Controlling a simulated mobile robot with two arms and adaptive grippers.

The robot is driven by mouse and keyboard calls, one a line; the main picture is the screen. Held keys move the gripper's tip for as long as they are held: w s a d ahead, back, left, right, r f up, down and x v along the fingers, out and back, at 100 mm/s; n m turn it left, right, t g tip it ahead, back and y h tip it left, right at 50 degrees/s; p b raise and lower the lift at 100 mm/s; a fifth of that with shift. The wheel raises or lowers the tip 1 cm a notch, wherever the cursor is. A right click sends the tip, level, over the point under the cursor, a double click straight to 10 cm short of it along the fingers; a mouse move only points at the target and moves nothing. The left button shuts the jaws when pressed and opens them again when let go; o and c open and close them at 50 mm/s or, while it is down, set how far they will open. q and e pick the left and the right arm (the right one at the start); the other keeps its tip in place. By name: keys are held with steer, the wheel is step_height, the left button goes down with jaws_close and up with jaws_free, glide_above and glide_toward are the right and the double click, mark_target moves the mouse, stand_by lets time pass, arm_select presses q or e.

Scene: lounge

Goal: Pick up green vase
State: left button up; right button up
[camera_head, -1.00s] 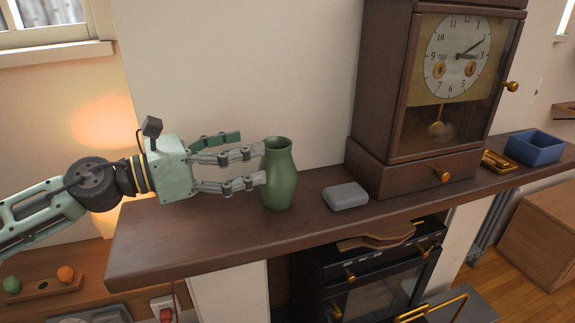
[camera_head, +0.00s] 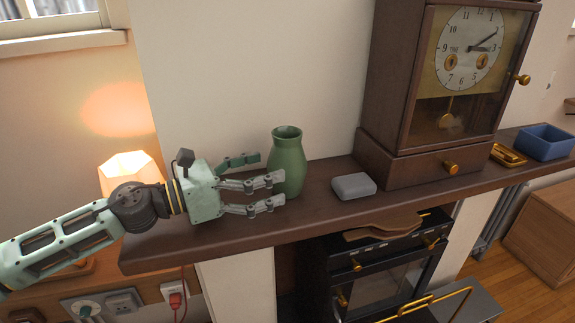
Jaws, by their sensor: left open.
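The green vase (camera_head: 290,162) stands upright on the dark wooden mantel shelf (camera_head: 200,240), left of the clock. My left gripper (camera_head: 268,180) comes in from the left, open and empty, with its fingers pointing right. Its two lower fingers reach across the lower left of the vase in the picture and hide part of it. The green finger sits farther back, with its tip just left of the vase. I cannot tell whether any finger touches the vase. My right gripper is not in view.
A grey box (camera_head: 353,186) lies on the shelf just right of the vase. A tall wooden clock (camera_head: 395,90) stands behind it to the right. A brass tray (camera_head: 508,155) and a blue bin (camera_head: 545,143) are farther right. A lit lamp (camera_head: 130,168) glows behind my left arm.

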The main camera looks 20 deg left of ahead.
mark_target(287, 165)
arm_select(q)
steer(key=shift+w+d+r, duration=0.15)
steer(key=p+x, duration=0.4)
steer(key=x, duration=0.1)
steer(key=shift+c, duration=0.4)
steer(key=c, duration=1.5)
steer(key=shift+c, duration=0.3)
